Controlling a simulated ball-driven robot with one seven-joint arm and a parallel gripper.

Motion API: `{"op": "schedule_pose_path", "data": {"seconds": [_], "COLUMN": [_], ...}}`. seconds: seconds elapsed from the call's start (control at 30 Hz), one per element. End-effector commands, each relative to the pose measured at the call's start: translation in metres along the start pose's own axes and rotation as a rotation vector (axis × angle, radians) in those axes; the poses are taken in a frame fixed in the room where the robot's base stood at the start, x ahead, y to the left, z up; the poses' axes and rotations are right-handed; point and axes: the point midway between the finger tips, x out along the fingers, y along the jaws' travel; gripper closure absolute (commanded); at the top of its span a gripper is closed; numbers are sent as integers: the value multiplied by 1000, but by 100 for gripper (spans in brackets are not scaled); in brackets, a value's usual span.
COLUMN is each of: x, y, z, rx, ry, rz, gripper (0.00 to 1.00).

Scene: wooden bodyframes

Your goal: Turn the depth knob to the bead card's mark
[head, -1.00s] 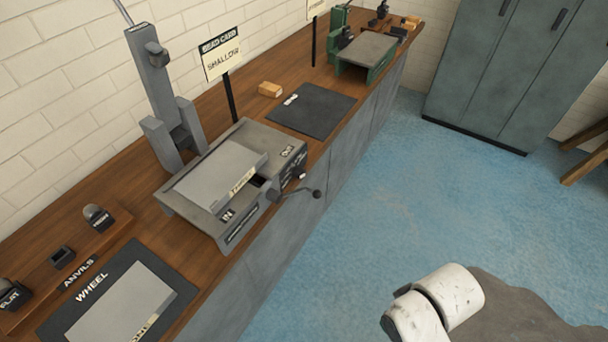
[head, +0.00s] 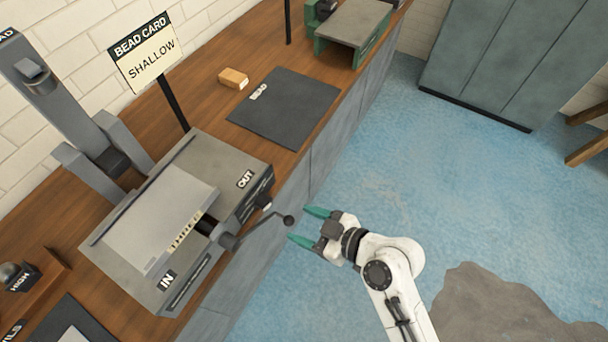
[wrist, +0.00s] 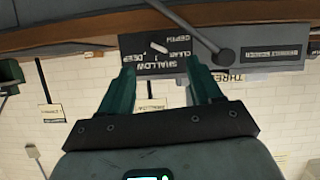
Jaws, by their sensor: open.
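The bead card (head: 145,55) on a post above the bench reads SHALLOW. Below it is the grey machine (head: 220,160), with IN and OUT labels. A dark knob (head: 264,202) sits on its front face, near the crank (head: 262,226). In the wrist view, the depth panel (wrist: 140,66) appears upside down, with SHALLOW, CLEAR and DEEP marks around the depth knob's white pointer (wrist: 158,46). The pointer is slanted; I cannot tell which mark it meets. My gripper (head: 307,226) is open and empty, in front of the machine, apart from the knob; its fingers (wrist: 160,68) frame the panel.
A black mat (head: 285,107) and a small wooden block (head: 233,78) lie on the bench.

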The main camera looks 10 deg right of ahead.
Motion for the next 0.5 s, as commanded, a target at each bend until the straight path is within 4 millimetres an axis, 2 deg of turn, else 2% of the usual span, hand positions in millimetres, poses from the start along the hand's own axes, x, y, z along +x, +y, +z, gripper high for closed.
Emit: {"op": "schedule_pose_path", "data": {"seconds": [0.27,0.5], "x": [25,68], "y": [1,1], "z": [-8,-10], "rx": [-18,-18], "ry": [33,30], "rz": [5,4], "gripper": [36,36]}}
